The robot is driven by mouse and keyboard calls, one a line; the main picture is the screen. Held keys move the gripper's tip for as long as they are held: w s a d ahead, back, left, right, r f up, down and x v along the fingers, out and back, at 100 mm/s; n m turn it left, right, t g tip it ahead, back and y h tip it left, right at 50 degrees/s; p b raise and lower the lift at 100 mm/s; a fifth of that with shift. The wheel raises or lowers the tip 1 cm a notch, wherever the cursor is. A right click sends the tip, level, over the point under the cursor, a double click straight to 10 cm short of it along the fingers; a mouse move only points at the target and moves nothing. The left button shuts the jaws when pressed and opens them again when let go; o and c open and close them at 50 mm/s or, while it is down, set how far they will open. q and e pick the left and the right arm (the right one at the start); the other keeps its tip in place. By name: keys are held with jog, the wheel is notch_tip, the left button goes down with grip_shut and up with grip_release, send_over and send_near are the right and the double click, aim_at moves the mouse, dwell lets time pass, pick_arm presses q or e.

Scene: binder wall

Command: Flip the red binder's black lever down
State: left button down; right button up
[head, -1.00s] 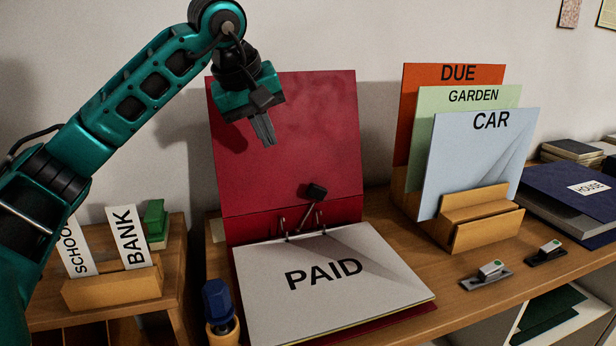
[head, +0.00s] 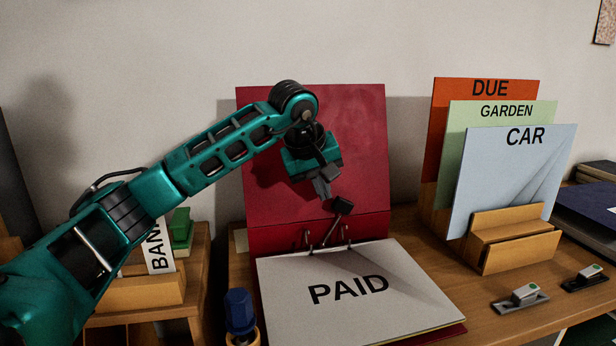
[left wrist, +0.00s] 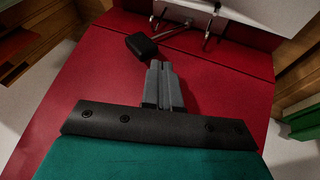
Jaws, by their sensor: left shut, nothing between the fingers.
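The red binder (head: 358,130) stands open on the desk, its back cover upright against the wall. Its pages lie flat, with a sheet marked PAID (head: 400,290) on top. The black lever (head: 343,205) sticks up at a slant from the ring mechanism; its black tip also shows in the left wrist view (left wrist: 141,45). My left gripper (head: 324,192) is shut and empty, just above and left of the lever tip in the head view. In the left wrist view its fingers (left wrist: 160,68) point toward the lever tip, with a small gap seeming to remain. My right gripper is not in view.
A wooden holder (head: 515,250) with DUE, GARDEN and CAR folders stands to the right. Two hole-punch-like clips (head: 520,298) lie at the front right. A blue-handled object (head: 240,310) stands at the binder's front left. A wooden box with a BANK card (head: 160,250) is behind my left arm.

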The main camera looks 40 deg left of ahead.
pick_arm(q)
jog(key=shift+w+d+f, duration=0.3)
jog(key=shift+w+d, duration=0.05)
